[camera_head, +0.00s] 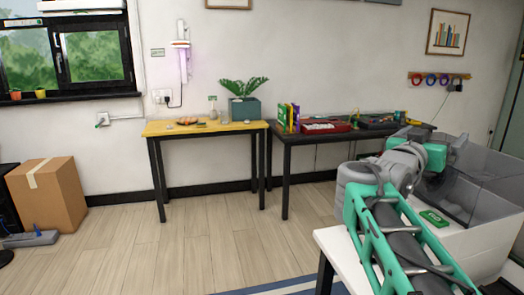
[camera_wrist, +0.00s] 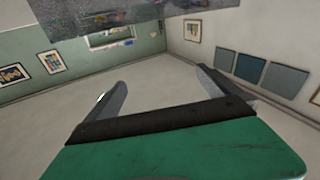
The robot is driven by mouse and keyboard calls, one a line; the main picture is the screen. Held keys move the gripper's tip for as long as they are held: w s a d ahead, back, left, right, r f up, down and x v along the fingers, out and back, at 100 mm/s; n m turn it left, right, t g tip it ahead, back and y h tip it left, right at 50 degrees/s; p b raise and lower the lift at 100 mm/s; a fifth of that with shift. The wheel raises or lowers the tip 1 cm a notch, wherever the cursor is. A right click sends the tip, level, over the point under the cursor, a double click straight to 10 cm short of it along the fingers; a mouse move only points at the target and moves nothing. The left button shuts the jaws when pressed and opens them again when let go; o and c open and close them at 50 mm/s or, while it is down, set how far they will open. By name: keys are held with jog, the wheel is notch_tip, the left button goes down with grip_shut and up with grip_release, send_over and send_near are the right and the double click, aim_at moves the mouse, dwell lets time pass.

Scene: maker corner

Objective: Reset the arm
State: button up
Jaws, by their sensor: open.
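My gripper (camera_wrist: 160,86) shows in the wrist view with its two grey fingers spread wide apart and nothing between them. Behind the fingers are a black bar and a green housing. The wrist view looks across the room at pale walls, with framed pictures (camera_wrist: 193,32) and no work surface between the fingers. In the head view my green and grey arm reaches up from the lower right corner, bent over a white table. I cannot make out the fingertips there.
A white table (camera_head: 326,240) with a clear-walled bin (camera_head: 495,165) stands at the right, close to my arm. A yellow-topped table (camera_head: 160,128) and a black table (camera_head: 290,138) line the back wall. A cardboard box (camera_head: 48,195) sits left. The middle floor is clear.

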jog(key=s+a+f+n+g+y+p, duration=0.1)
jog(key=s+a+f+n+y+p, duration=0.15)
jog(key=a+f+y+p, duration=0.5)
jog(key=s+a+f+n+g+y+p, duration=0.1)
jog(key=a+f+n+y+p, duration=0.35)
jog(key=a, duration=0.55)
jog(key=s+a+f+n+g+y+p, duration=0.1)
jog(key=s+a+f+g+y+p, duration=0.1)
jog(key=s+a, duration=0.4)
jog(key=s+a+f+n+g+y+p, duration=0.1)
jog(key=s+a+f+g+p, duration=0.3)
jog(key=s, duration=0.5)
jog(key=shift+a+f+n+y, duration=0.4)
jog(key=shift+a+f+n, duration=0.2)
jog(key=shift+a+f, duration=0.4)
jog(key=shift+w+r, duration=0.1)
